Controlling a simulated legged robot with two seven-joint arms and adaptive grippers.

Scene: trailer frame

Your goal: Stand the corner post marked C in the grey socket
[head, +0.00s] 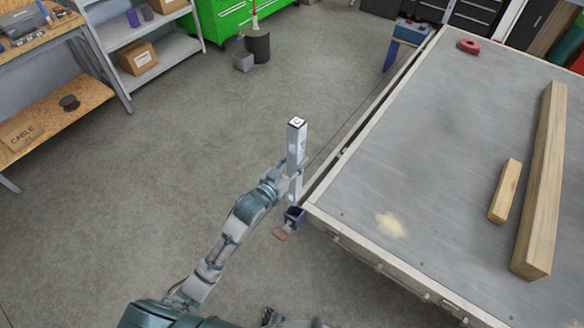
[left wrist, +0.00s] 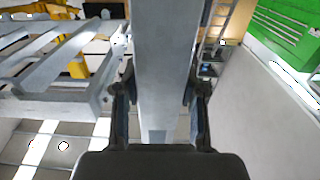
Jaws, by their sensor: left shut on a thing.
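The light grey corner post (head: 297,145) has a C on its top face and stands about upright at the near left corner of the trailer bed. My left gripper (head: 291,182) is shut on it low down. In the left wrist view the post (left wrist: 165,60) fills the space between the two dark fingers of my left gripper (left wrist: 161,108). A socket (head: 294,214), dark blue rather than grey in this picture, sits at the bed corner below the post. The post's lower end meets the socket's mouth; I cannot tell how deep it is. My right gripper is not in view.
The trailer bed (head: 400,150) spreads to the right, with a long beam (head: 541,185), a short wood block (head: 505,190) and a red item (head: 468,46) on it.

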